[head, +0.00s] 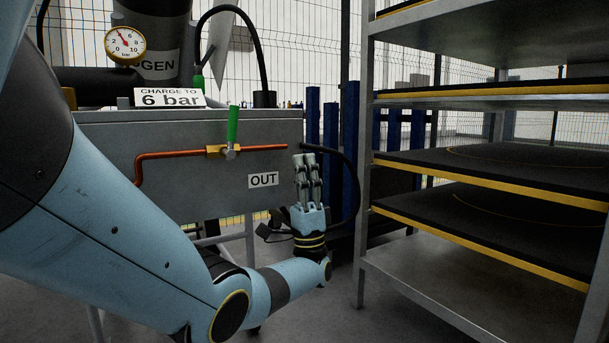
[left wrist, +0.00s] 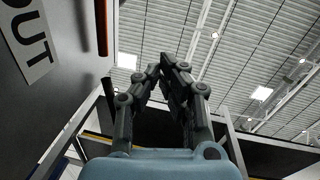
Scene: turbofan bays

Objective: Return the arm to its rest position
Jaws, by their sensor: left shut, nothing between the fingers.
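My left arm (head: 130,230) comes in from the left in the head view and bends up at the wrist. My left gripper (head: 306,158) points upward in front of the right end of a grey panel, just right of the OUT label (head: 263,180). Its fingers are shut with nothing between them. In the left wrist view the fingers of the left gripper (left wrist: 165,62) come together at the tips, with the ceiling behind, and the OUT label (left wrist: 28,40) shows at the left. My right gripper is not in view.
The grey panel (head: 200,195) carries a copper pipe (head: 175,153) and a green-handled valve (head: 232,125), its handle upright. Above stand a pressure gauge (head: 125,43) and a "CHARGE TO 6 bar" sign (head: 169,97). A shelf rack (head: 480,275) fills the right, close to my gripper.

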